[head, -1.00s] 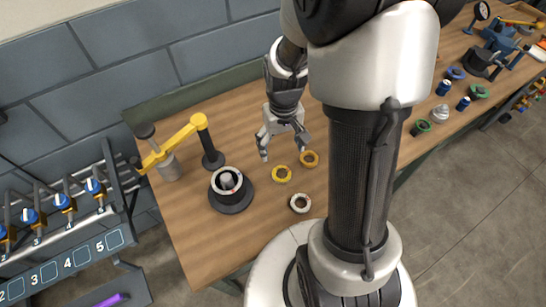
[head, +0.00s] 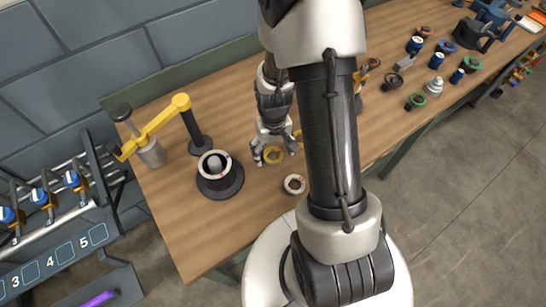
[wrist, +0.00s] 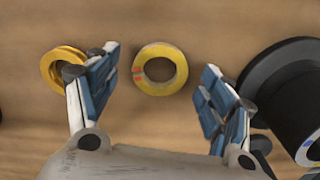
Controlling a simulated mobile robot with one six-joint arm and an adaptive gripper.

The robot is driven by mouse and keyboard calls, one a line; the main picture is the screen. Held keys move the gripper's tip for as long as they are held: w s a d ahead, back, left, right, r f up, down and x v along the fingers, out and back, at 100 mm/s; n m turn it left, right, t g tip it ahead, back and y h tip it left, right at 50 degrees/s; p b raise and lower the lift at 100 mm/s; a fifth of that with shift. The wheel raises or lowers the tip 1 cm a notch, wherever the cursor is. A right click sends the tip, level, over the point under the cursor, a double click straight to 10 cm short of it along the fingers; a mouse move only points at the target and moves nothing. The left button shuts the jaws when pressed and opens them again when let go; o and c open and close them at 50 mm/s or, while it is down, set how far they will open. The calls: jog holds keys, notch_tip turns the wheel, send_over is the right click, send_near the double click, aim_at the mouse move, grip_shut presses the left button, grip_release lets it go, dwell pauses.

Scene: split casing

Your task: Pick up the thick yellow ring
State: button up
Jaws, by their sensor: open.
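Two yellow rings lie flat on the wooden bench. One yellow ring with red marks (wrist: 137,76) lies between my open fingers in the wrist view; it also shows below my gripper in the head view (head: 274,162). The other, more orange-yellow ring (wrist: 50,72) lies beyond my left finger in the wrist view, partly covered by it, with its inner wall showing. I cannot tell for sure which is the thicker. My gripper (head: 274,152) is open and empty, just over the marked ring, its fingers on either side; contact is not visible.
A black round fixture with a white-rimmed cup (head: 220,183) stands close by, on the right in the wrist view. A white ring (head: 294,185) lies nearer the bench's front edge. A yellow-armed stand (head: 160,127) is at the left. Several parts lie farther right.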

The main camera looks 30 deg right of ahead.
jog(key=shift+f, duration=0.4)
jog(key=shift+r, duration=0.1)
jog(key=shift+c, duration=0.5)
jog(key=c, duration=1)
jog(key=shift+r, duration=0.1)
